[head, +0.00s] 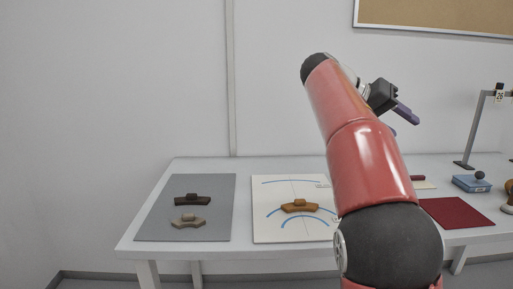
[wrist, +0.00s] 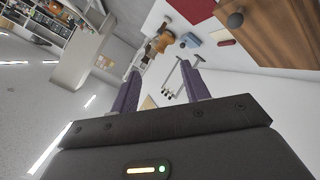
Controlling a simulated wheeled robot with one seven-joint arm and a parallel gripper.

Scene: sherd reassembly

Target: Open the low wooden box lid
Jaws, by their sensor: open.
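The low wooden box shows in the wrist view as a brown wood-grained surface (wrist: 275,32) at the top right, cut off by the frame edge. A dark grey round knob (wrist: 235,19) stands out against it. I see no gap at the lid, but only part of it shows. In the head view I cannot make out the box; my arm covers part of the table. My gripper (head: 405,112) is raised above the table, in front of the wall. In the wrist view its two purple fingers (wrist: 161,87) are apart with nothing held, away from the box.
A grey mat (head: 155,220) bears two sherds. A white board (head: 265,232) with blue arcs bears a brown sherd (head: 299,206). A dark red mat (head: 458,212), a blue box (head: 466,184) and a grey stand (head: 475,130) are at the right.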

